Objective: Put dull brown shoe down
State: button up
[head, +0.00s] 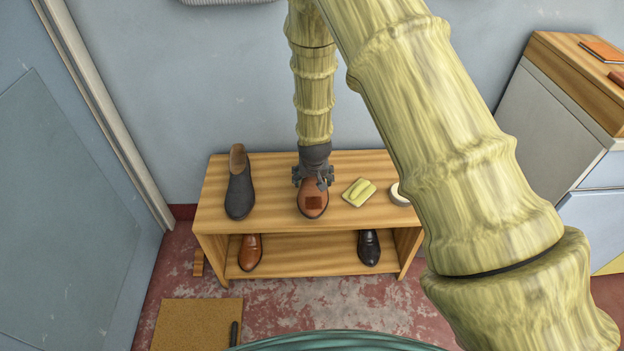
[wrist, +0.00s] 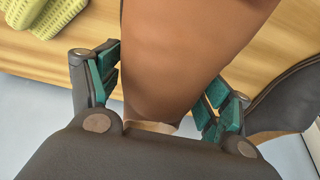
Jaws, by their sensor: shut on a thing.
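The brown shoe (head: 312,197) is at the middle of the wooden bench top (head: 270,170), toe toward the front, with a darker brown square patch on its toe. In the wrist view the brown shoe (wrist: 190,50) fills the space between the fingers. My gripper (head: 313,176) is shut on the shoe from above and hides its rear part. In the wrist view the green finger pads of my gripper (wrist: 165,95) press on both sides of it. The shoe appears at bench-top height; I cannot tell whether its sole touches the wood.
A dark ankle boot (head: 239,188) stands left on the bench. A yellow-green sponge-like item on a pale pad (head: 359,192) and a round white tin (head: 399,194) lie right. A brown shoe (head: 250,252) and a black shoe (head: 369,248) are on the lower shelf. A cork mat (head: 195,322) lies on the floor.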

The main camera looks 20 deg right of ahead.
jog(key=w, duration=0.1)
jog(key=w+d, duration=0.1)
jog(key=w, duration=0.1)
jog(key=shift+w+f, duration=0.2)
jog(key=shift+w, duration=0.05)
jog(key=shift+f+b, duration=0.5)
jog(key=shift+f, duration=1.15)
jog(key=shift+f, duration=0.15)
jog(key=o, duration=1.3)
